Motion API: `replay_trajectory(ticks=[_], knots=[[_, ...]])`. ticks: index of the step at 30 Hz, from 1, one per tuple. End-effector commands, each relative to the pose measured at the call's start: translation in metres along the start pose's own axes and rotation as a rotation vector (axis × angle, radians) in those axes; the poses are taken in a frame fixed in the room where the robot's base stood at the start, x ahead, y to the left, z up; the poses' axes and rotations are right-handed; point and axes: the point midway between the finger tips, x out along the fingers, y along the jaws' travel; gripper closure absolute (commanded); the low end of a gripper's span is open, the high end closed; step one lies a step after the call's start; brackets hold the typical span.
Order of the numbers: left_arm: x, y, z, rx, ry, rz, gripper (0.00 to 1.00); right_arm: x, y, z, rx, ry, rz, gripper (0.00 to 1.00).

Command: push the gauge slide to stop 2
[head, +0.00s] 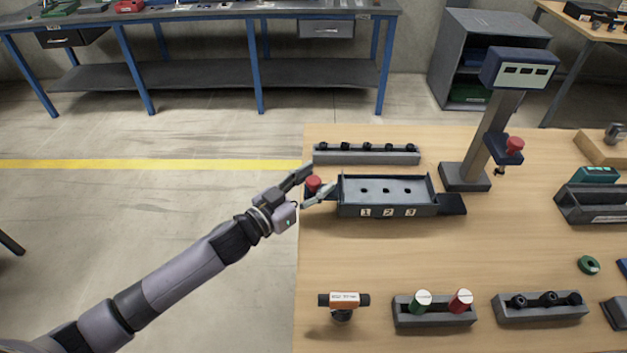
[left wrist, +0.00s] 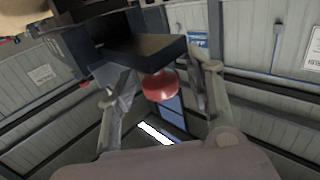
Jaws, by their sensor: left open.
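The dark numbered fixture (head: 388,211) lies on the wooden table, with labels 1, 2 and 3 on its front and dark holes along its top. A red knob (head: 313,184) sits at its left end and appears to belong to the slide. My left gripper (head: 318,182) is open there, one finger on each side of the knob. In the left wrist view the red knob (left wrist: 160,86) shows between the spread fingers (left wrist: 158,83), below a dark block (left wrist: 140,48). I cannot tell whether a finger touches the knob. My right gripper is not in view.
A rack of black pegs (head: 366,155) stands behind the fixture. A grey gauge post (head: 492,140) with a red-topped part stands to the right. Holders with red, green and black pieces (head: 435,317) stand near the front. The table between them and the fixture is clear.

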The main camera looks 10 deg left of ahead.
Motion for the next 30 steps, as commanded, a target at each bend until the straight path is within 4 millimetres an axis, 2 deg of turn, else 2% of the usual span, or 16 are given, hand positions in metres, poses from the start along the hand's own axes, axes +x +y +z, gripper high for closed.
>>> replay_trajectory(ticks=[2,21,30], knots=[[-0.0002,0.0,-0.0001,0.0,0.0,0.0,0.56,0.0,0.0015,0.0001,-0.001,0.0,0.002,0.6],[-0.0004,-0.0002,-0.0003,0.001,0.001,0.0,0.99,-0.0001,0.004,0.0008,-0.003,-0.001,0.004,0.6],[-0.0004,-0.0004,-0.0005,0.002,0.001,0.0,1.0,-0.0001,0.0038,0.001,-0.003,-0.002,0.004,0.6]])
